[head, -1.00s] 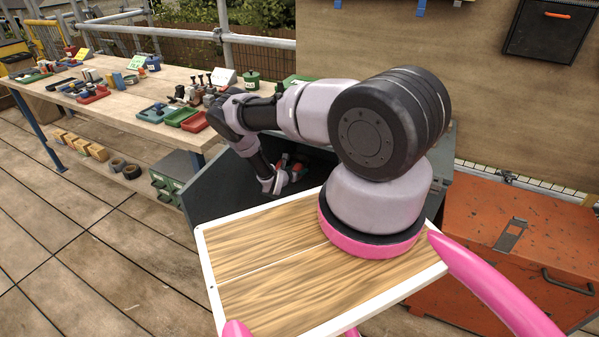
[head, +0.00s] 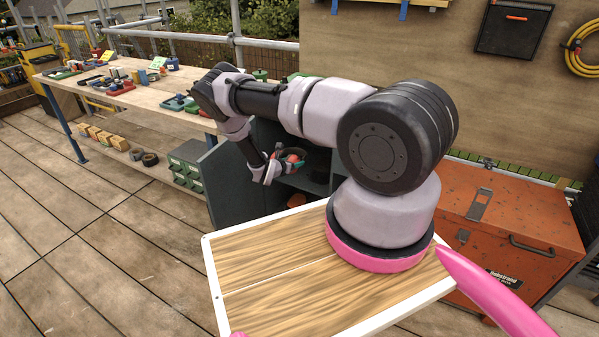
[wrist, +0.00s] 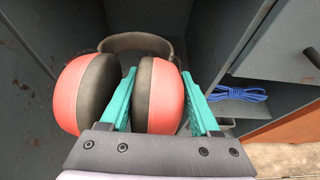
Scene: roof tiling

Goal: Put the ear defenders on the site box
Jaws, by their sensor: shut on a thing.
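The ear defenders (wrist: 160,97) have red cups with black cushions and a dark headband. In the wrist view my gripper (wrist: 165,105) has its teal fingers on either side of the right cup and is shut on it. The other cup lies outside the left finger. In the head view my gripper (head: 281,161) holds the ear defenders (head: 294,157) in front of the open grey cabinet. The site box (head: 513,228) is a worn orange chest with a latch, handle and label, at the right beyond my base. The part of its lid in view looks clear.
The grey cabinet (head: 222,185) stands open behind my gripper, with a coil of blue rope (wrist: 237,93) on a shelf. A long workbench (head: 130,97) with tools and trays runs along the left. Green drawers (head: 188,172) stand beside the cabinet. Decking at the left is open.

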